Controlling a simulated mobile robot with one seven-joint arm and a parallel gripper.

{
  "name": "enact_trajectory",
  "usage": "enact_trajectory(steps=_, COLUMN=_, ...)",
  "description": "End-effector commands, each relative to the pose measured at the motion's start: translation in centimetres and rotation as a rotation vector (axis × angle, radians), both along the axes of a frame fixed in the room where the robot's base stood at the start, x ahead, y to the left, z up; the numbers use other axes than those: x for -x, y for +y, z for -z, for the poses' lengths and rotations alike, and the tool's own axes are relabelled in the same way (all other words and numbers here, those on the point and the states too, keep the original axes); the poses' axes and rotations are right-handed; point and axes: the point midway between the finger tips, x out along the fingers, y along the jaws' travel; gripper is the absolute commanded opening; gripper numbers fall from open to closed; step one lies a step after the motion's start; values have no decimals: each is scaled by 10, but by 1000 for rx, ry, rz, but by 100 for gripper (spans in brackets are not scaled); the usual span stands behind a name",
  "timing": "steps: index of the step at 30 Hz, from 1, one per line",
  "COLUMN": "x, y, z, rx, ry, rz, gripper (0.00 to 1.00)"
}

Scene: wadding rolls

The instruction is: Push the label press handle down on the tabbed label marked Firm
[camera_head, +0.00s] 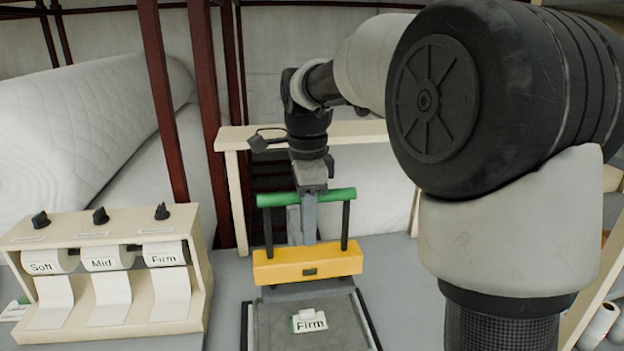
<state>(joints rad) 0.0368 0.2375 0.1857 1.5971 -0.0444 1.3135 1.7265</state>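The label press has a green bar handle (339,195) on two dark posts above a yellow crosspiece (335,264). The handle is up, well above the grey press bed (275,320). A white tabbed label marked Firm (311,324) lies on the bed, in front of the yellow crosspiece, with a small green edge at its left. My gripper (309,212) points down at the middle of the handle and covers part of it. I cannot tell whether its fingers are closed or touch the bar.
A cream frame (236,200) and dark red posts (207,90) stand behind. White wadding rolls (80,130) lie at the back left. My arm blocks much of the right side.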

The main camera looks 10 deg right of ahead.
Motion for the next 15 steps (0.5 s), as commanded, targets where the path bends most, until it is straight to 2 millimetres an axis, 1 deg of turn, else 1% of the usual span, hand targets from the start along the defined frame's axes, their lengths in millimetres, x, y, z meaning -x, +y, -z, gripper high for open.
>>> enact_trajectory(steps=1, x=0, y=0, z=-10, rx=0, ry=-1, rz=0, gripper=20)
enact_trajectory(steps=15, x=0, y=0, z=-54, rx=0, ry=-2, rz=-1, gripper=20)
